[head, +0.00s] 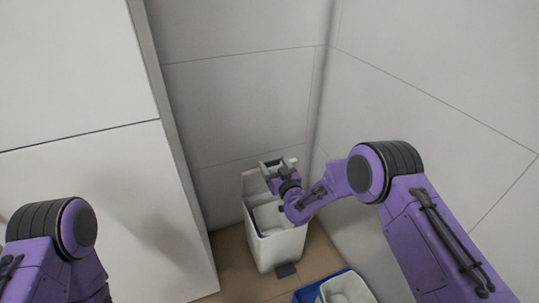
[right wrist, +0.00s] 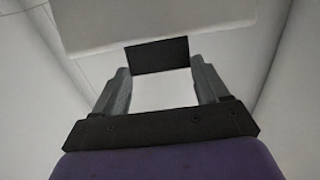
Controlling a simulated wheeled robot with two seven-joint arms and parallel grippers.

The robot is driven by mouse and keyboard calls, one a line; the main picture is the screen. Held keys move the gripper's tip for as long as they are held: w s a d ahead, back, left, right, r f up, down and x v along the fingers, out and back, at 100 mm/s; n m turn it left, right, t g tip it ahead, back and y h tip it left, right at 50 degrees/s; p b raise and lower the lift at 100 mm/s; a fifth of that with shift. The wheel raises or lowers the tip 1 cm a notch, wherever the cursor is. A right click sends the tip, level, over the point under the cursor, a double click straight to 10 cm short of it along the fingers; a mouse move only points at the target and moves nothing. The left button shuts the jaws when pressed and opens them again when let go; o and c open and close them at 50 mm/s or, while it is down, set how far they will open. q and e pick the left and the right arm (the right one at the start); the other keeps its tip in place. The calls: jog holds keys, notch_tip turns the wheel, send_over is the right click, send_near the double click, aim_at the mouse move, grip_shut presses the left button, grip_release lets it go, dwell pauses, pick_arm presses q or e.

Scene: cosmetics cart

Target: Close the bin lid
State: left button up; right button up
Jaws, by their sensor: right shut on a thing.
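The white bin (head: 277,245) stands on the floor in the corner, with a dark pedal at its front foot. Its lid (head: 254,184) is raised at the back, so the bin's opening shows. My right gripper (head: 277,164) is at the lid's upper edge, above the bin, and is shut on the lid. In the right wrist view the fingers (right wrist: 158,78) stand apart with a dark block between their tips and a pale panel, seemingly the lid (right wrist: 150,22), beyond. The exact contact is hard to see. My left arm shows at lower left, but its gripper is out of view.
A blue container (head: 309,294) with a white one (head: 346,290) inside stands at the bottom, right of the bin. A tall white cabinet (head: 90,190) is on the left. Pale walls (head: 430,70) close in behind and right. A little brown floor (head: 232,262) is bare.

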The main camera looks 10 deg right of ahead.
jog(key=shift+s+d+f, duration=0.15)
jog(key=shift+s+f, duration=0.35)
jog(key=shift+s, duration=0.35)
jog(key=shift+s+d+f, duration=0.1)
jog(key=shift+s+f, duration=0.4)
jog(key=shift+s, duration=0.3)
jog(key=o, duration=1.2)
jog(key=shift+c, duration=0.2)
jog(key=o, duration=0.4)
jog(key=shift+w+f, duration=0.15)
jog(key=shift+c, duration=0.2)
jog(key=s+d+p, duration=0.2)
jog(key=s, duration=0.8)
jog(key=shift+s+r, duration=0.2)
